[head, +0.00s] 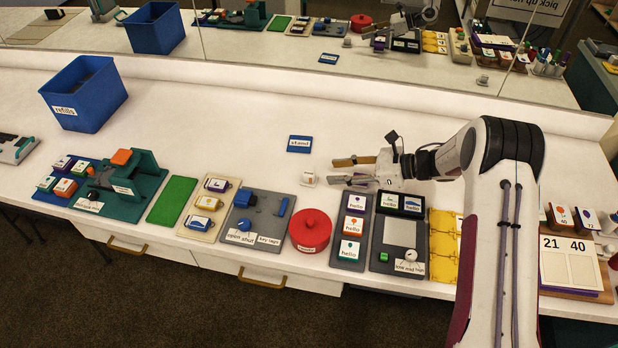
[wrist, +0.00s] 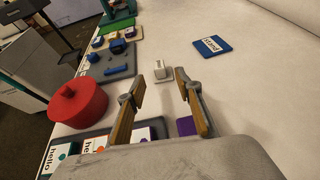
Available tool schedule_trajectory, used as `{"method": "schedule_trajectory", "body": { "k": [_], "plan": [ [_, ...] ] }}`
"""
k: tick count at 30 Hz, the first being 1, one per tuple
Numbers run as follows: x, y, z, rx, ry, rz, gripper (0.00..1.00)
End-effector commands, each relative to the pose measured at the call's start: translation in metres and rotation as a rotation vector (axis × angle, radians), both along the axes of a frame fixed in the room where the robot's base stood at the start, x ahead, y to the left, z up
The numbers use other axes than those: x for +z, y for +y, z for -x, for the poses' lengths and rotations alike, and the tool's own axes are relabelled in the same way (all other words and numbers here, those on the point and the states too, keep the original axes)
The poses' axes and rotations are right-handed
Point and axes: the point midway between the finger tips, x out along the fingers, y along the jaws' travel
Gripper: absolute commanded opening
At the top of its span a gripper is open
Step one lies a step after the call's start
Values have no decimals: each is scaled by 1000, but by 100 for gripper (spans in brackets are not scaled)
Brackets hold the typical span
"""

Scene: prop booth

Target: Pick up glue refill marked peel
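A small whitish block with a label (head: 309,179) lies alone on the white table, left of my gripper's fingertips; its marking is too small to read, so I cannot tell if it is the glue refill marked peel. In the wrist view the small block (wrist: 161,70) lies beyond the fingertips, lined up with the gap between them. My gripper (head: 334,170) is open and empty, its two wooden-looking fingers apart. Both fingers also show in the wrist view (wrist: 159,79). No word "peel" is readable in either view.
A blue plate marked "stand" (head: 299,144) lies behind the block. A red lidded pot (head: 310,232) and a grey tray of "hello" blocks (head: 339,257) stand in front. A blue bin marked "refills" (head: 84,94) is at the far left.

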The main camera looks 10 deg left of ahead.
Motion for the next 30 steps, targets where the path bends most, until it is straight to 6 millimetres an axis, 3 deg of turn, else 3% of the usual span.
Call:
{"method": "schedule_trajectory", "body": {
  "k": [11,22,30],
  "plan": [
    [-2,1,2,9,-3,-2,35],
    [-10,22,0,9,-3,-2,35],
    [-11,24,0,7,-2,-2,35]
  ]
}}
